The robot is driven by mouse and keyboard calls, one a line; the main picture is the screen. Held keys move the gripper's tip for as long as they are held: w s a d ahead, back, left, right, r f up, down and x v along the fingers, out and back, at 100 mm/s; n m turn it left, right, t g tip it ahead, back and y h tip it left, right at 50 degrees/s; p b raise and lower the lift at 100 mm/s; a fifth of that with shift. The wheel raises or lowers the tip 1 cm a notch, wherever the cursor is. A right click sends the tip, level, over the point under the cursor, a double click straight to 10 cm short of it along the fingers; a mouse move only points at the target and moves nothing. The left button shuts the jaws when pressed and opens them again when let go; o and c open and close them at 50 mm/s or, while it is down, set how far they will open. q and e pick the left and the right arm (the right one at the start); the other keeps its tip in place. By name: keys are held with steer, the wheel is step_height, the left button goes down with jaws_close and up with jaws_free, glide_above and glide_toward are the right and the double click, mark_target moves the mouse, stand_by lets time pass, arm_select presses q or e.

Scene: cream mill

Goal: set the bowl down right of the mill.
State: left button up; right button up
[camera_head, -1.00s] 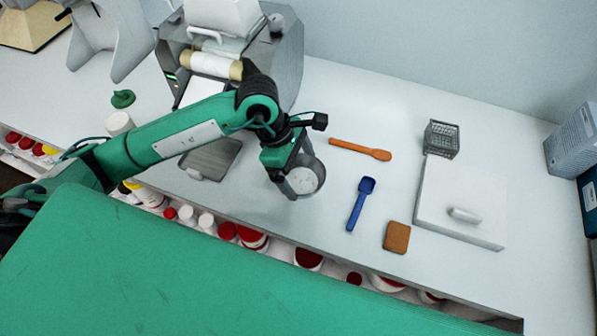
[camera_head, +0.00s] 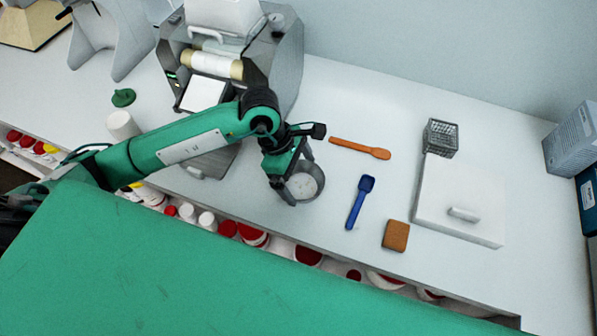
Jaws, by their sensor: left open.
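The mill (camera_head: 277,55), a grey machine with cream-ended white rollers, stands at the back left of the counter. The bowl (camera_head: 316,192), small and grey with pale contents, is in front and to the right of the mill, and looks upright on the counter. My left gripper (camera_head: 295,177) is open at the bowl, with a finger on its left side and the other near its far rim. I cannot tell whether the fingers touch it. The gripper hides part of the bowl's left side. My right gripper is not in view.
An orange spoon (camera_head: 360,148), a blue scoop (camera_head: 360,203) and a brown block (camera_head: 396,236) lie right of the bowl. A white lidded box (camera_head: 460,195) and a wire basket (camera_head: 440,138) are farther right. A white cup (camera_head: 122,125) stands left. The counter behind the bowl is clear.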

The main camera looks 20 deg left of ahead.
arm_select(q)
steer(key=b+v, duration=0.3)
steer(key=v, duration=0.9)
steer(key=shift+f, duration=0.1)
